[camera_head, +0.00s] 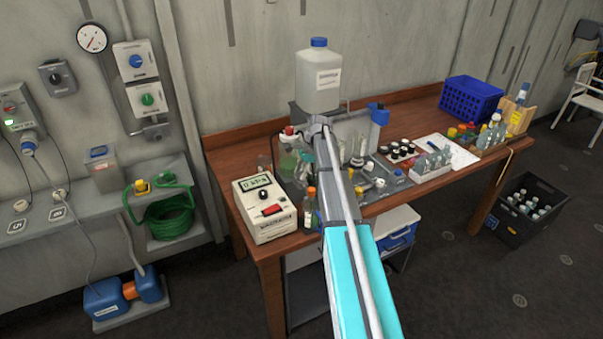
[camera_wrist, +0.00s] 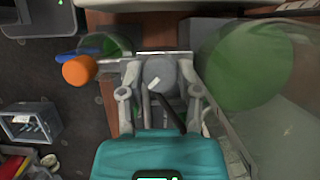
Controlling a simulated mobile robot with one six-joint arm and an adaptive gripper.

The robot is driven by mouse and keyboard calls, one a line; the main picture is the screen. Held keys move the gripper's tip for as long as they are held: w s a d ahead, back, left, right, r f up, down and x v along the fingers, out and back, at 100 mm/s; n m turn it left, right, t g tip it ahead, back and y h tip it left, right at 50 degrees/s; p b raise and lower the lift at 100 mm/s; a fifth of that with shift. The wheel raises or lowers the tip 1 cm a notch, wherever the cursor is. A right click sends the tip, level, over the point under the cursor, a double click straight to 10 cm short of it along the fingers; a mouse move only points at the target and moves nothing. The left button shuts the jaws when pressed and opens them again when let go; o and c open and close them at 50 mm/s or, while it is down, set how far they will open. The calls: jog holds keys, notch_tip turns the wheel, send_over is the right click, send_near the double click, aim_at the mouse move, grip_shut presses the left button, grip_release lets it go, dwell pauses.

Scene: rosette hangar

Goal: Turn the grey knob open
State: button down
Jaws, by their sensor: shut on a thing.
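The grey knob (camera_wrist: 160,70) is in the middle of the wrist view, round, with a short white mark on its lower left part. My gripper (camera_wrist: 160,88) has one finger on each side of the knob and is shut on it. A dark rod or bar runs from just below the knob down to the right. In the head view my arm reaches over the wooden table, and I cannot make out the knob or my fingertips there.
An orange cap (camera_wrist: 79,70) is close to my left finger, and a large green glass vessel (camera_wrist: 245,65) is close on the right. The wooden table (camera_head: 228,157) is crowded with glassware. A white meter box (camera_head: 265,208) and a plastic canister (camera_head: 318,80) stand there.

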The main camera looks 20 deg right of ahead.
jog(key=shift+n+g, duration=0.4)
jog(key=shift+n, duration=0.9)
jog(key=shift+c, duration=1.5)
grip_release()
jog(key=shift+w, duration=0.1)
